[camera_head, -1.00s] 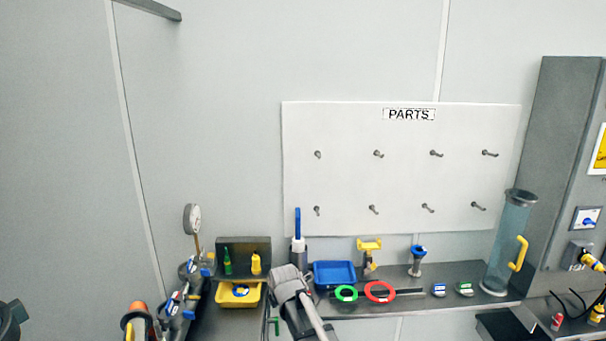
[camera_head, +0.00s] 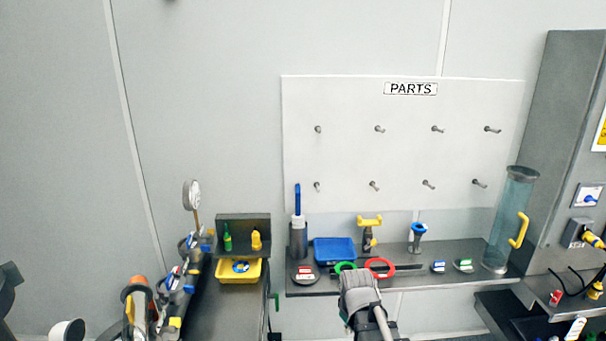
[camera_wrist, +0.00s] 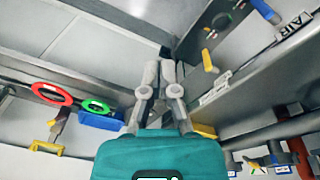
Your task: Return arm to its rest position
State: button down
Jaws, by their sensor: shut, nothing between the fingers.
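My gripper shows in the wrist view (camera_wrist: 158,78), its two fingers together with nothing between them. In the head view my grey arm (camera_head: 362,300) rises at the bottom centre, in front of the shelf edge, and hides part of the green ring (camera_head: 344,267). I cannot make out the fingers in the head view. The wrist view looks at the shelf from a tilted angle, with the red ring (camera_wrist: 50,93) and the blue tray (camera_wrist: 100,120) left of the fingers, apart from them.
The shelf (camera_head: 410,280) holds the blue tray (camera_head: 334,250), red ring (camera_head: 380,267), yellow-topped part (camera_head: 369,232) and clear cylinder (camera_head: 511,220). The pegboard (camera_head: 400,155) above has bare pegs. A side bench at left holds a yellow tray (camera_head: 239,271). A dark cabinet (camera_head: 560,150) stands at right.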

jog(key=s+d+f+m+g, duration=0.1)
jog(key=s+d+m, duration=0.3)
jog(key=s+m, duration=0.2)
jog(key=shift+d+b, duration=0.2)
jog(key=shift+b, duration=0.2)
